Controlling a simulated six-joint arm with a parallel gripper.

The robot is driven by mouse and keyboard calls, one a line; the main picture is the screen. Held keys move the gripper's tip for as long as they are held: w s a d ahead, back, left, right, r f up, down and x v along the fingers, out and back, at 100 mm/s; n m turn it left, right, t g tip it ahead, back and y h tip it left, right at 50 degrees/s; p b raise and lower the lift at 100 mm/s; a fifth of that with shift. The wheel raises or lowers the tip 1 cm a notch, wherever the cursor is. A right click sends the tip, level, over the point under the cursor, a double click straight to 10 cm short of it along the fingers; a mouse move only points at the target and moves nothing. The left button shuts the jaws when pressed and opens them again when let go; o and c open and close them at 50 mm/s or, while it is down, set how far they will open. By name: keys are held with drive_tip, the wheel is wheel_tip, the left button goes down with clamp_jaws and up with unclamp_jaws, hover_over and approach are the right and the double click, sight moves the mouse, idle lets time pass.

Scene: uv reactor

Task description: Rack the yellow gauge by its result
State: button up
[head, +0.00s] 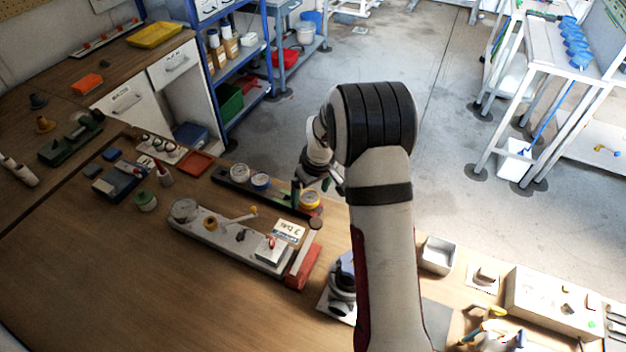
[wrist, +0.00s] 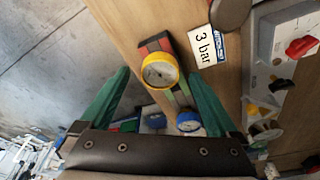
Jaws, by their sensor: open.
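The yellow gauge (head: 310,200) sits at the right end of a dark rack (head: 229,178). In the wrist view the yellow gauge (wrist: 160,70) shows a round white dial facing the camera; its reading is too small to tell. My gripper (wrist: 156,72) is open and empty, with a green finger on either side of the gauge in that view. Whether the fingers are level with it I cannot tell. In the head view my gripper (head: 314,186) is just behind the gauge. Red and green patches show on the rack beside it. A "3 bar" card (wrist: 204,46) lies nearby.
A blue gauge (head: 261,181) and a pale gauge (head: 240,172) stand left along the rack. The bench's front left is clear.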

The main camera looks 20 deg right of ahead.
wheel_tip(320, 180, up, 14)
drive_tip(key=s, duration=0.2)
drive_tip(key=shift+s+d+r, duration=0.15)
drive_tip(key=shift+s+d, duration=0.2)
drive_tip(key=shift+s, duration=0.05)
drive_tip(key=s+a+m, duration=0.3)
drive_tip(key=s+a, duration=0.1)
drive_tip(key=s, duration=0.6)
drive_tip(key=s+a+r+m+g, duration=0.1)
drive_tip(key=s+a+m, duration=0.1)
drive_tip(key=s, duration=0.8)
drive_tip(key=s+a+m+g+y, duration=0.1)
drive_tip(key=s+a+m, duration=0.2)
drive_tip(key=s, duration=0.7)
drive_tip(key=a, duration=0.2)
drive_tip(key=shift+s+a+r+m, duration=0.25)
drive_tip(key=shift+s+a+m, duration=0.05)
drive_tip(key=shift+s+a, duration=0.05)
